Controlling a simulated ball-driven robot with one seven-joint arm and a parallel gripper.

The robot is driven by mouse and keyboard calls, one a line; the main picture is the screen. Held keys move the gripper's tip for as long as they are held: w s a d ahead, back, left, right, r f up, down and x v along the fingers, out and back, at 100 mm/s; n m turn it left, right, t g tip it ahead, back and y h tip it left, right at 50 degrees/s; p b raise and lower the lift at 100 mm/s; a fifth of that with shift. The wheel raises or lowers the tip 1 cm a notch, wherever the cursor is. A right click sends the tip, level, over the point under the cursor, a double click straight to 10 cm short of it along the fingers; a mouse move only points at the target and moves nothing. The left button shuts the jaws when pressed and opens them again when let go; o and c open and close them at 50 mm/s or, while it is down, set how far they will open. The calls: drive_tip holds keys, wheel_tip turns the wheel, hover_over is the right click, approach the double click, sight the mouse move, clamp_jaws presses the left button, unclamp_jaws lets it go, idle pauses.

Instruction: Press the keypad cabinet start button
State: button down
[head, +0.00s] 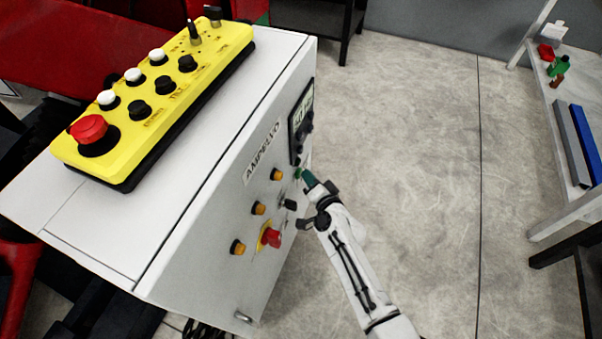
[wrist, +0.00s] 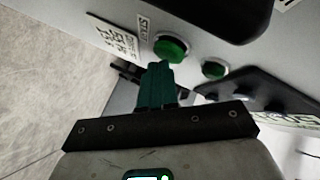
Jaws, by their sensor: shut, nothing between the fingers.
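The white cabinet (head: 215,180) stands in the head view with the name AMPELVO on its front panel. My gripper (head: 305,176) is at this panel, below the dark display unit (head: 301,120). In the wrist view its dark green fingers (wrist: 158,72) are shut and empty. Their tips are right by a large green button (wrist: 171,48) with a small label (wrist: 148,25) beside it. I cannot tell whether the tips touch it. A second, smaller green button (wrist: 214,69) lies to the right. In the head view the green button is mostly hidden by my gripper.
Several orange buttons (head: 258,208) and a red mushroom button (head: 273,238) sit lower on the panel. A yellow control box (head: 180,75) lies on the cabinet top. Clear floor (head: 420,140) is to the right, then a shelf table (head: 560,120).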

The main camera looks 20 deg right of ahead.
drive_tip(key=shift+w+a, duration=0.1)
drive_tip(key=shift+a, duration=0.05)
idle(0.5)
drive_tip(key=shift+s+d, duration=0.55)
drive_tip(key=shift+d, duration=0.15)
drive_tip(key=s+d+b, duration=0.1)
drive_tip(key=d, duration=0.1)
drive_tip(key=s+d+b, duration=0.1)
drive_tip(key=s+d, duration=0.1)
idle(0.3)
idle(0.8)
